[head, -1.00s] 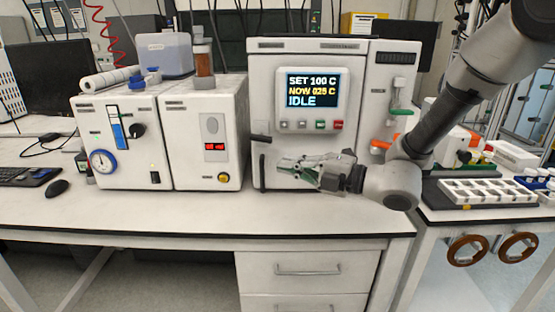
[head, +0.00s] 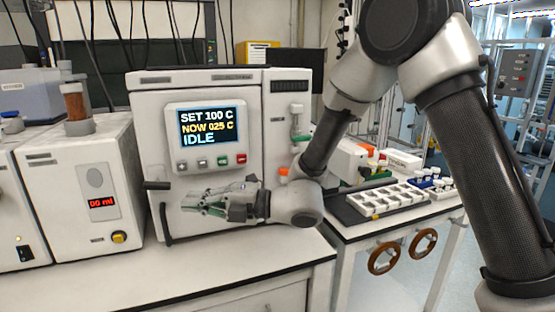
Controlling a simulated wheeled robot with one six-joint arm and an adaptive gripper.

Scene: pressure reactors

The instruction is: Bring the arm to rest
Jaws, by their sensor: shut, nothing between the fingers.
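My gripper (head: 204,202) is in front of the lower door of the white reactor unit (head: 155,130), pointing left. Its fingers are shut and hold nothing. My arm comes down from the upper right, bent at the elbow, and the wrist is low near the bench edge. The unit's screen (head: 207,127) reads SET 100 C, NOW 025 C, IDLE. A dark door handle (head: 165,222) is to the left of the fingers. I cannot tell the exact gap between the gripper and the door.
The white bench (head: 190,268) is clear in front of the unit. At left stands a white pump box (head: 65,195) showing 00 ml. At right, a side table holds a white tray (head: 388,201) and small vials (head: 437,183). Two brown handwheels (head: 384,258) are below it.

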